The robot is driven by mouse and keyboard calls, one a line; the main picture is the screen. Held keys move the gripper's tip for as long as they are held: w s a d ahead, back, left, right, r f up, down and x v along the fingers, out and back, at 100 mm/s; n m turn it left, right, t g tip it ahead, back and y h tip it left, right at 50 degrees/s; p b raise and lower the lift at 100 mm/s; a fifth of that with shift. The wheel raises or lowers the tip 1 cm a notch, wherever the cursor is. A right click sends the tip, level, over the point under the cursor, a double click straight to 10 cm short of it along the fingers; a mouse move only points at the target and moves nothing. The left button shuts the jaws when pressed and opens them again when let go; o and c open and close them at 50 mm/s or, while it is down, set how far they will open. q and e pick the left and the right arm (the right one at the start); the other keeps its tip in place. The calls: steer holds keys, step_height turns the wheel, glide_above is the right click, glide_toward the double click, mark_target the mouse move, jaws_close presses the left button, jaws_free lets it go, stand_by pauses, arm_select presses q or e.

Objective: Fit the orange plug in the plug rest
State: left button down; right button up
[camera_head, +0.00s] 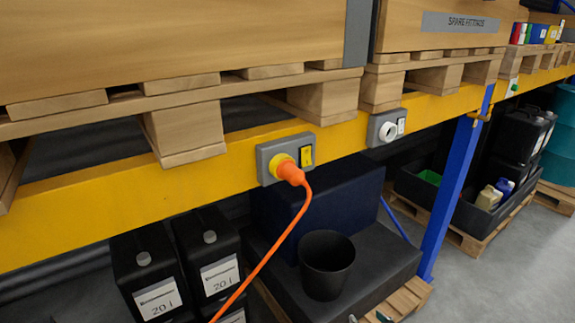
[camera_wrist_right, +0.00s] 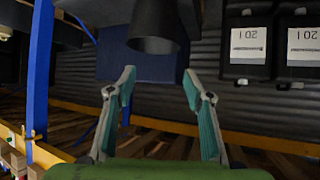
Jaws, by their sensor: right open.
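The orange plug (camera_head: 290,172) sits in the yellow socket of a grey box (camera_head: 267,159) on the yellow beam. Its orange cord (camera_head: 270,254) hangs down to the lower left. A second grey box with a round white fitting (camera_head: 387,131), which looks like the plug rest, is on the beam further right and empty. My right gripper (camera_head: 368,318) barely shows at the bottom edge of the head view, below the plug. In the wrist view its fingers (camera_wrist_right: 159,73) are apart with nothing between them. My left gripper is not in view.
A black bucket (camera_head: 327,265) stands on a dark block below the beam; it also shows in the wrist view (camera_wrist_right: 158,25). Black canisters (camera_head: 146,268) stand at the lower left. A blue post (camera_head: 456,180) rises right of the white fitting. Wooden pallets (camera_head: 184,130) rest above the beam.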

steer(key=w+a+r+n+t+y+p, duration=0.15)
steer(key=a+r, duration=0.25)
steer(key=r, duration=0.8)
steer(key=w+a+r+t+y, duration=0.1)
steer(key=w+a+r+y, duration=0.15)
steer(key=r, duration=0.95)
steer(key=s+a+r+n+y+p, duration=0.1)
steer(key=s+a+r, duration=0.15)
steer(key=r, duration=0.45)
steer(key=s+a+r+n+y+p, duration=0.1)
steer(key=s+a+r, duration=0.15)
steer(key=r, duration=0.35)
steer(key=n+y, duration=0.1)
steer(key=y, duration=0.1)
glide_toward(299, 179)
steer(key=x, duration=0.2)
steer(key=shift+w+a+f+t, duration=0.15)
steer(key=shift+f+t, duration=0.2)
steer(key=shift+f, duration=0.05)
steer(key=shift+w, duration=0.1)
steer(key=shift+p+x, duration=0.55)
steer(key=shift+x, duration=3.9)
steer(key=shift+r+p, duration=0.15)
steer(key=shift+p, duration=0.4)
